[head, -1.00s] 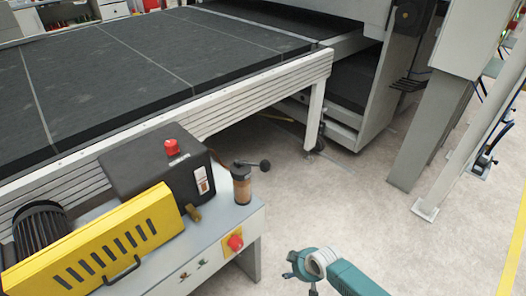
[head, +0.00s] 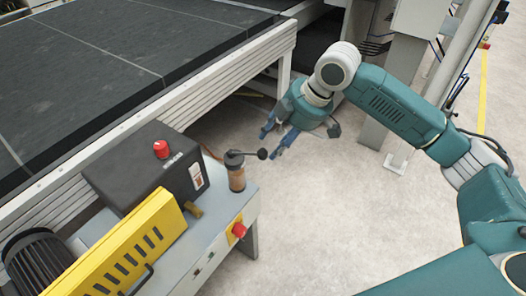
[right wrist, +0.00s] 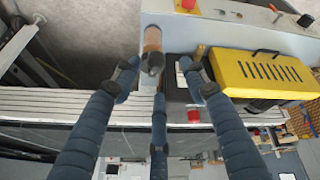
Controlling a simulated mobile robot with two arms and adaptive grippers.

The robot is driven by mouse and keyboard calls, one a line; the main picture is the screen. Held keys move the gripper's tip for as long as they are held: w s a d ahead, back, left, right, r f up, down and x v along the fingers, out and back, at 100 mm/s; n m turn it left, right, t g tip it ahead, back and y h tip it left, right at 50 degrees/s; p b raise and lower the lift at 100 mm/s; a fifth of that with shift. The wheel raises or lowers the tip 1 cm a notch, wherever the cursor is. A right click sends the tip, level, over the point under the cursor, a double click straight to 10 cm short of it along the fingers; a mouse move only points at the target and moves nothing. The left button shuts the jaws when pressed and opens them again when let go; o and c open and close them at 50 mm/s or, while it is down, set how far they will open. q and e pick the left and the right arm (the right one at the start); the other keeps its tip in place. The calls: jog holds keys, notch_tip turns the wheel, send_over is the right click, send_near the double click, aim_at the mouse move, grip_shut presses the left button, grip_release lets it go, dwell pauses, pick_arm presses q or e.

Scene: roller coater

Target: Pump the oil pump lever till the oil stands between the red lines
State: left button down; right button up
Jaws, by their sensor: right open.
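The oil pump (head: 237,180) is a small brown cylinder with a dark cap on the corner of the grey machine table. Its lever (head: 262,154) sticks out to the right and ends in a black ball. My right gripper (head: 269,142) is open and empty, with its blue fingers just behind and beside the ball; contact cannot be told. In the right wrist view the pump (right wrist: 152,38) and the black ball (right wrist: 153,63) lie between the spread fingers. The oil gauge (head: 196,176) is a pale plate on the black tank (head: 150,170); its oil level is too small to read. My left gripper is out of view.
A yellow guard (head: 120,250) with slots and a handle is at the front left. A red knob (head: 238,230) is on the table's front and a red button (head: 161,149) on the tank. The conveyor bed (head: 110,70) runs behind. Floor at right is clear.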

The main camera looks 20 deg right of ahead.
aim_at(265, 151)
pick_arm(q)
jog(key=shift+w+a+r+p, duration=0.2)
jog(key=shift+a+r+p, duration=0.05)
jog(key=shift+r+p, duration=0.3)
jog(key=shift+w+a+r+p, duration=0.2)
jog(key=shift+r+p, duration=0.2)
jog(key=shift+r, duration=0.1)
pick_arm(e)
jog(key=x, duration=0.9)
jog(key=shift+w+d+r, duration=0.1)
jog(key=shift+w, duration=0.25)
grip_shut()
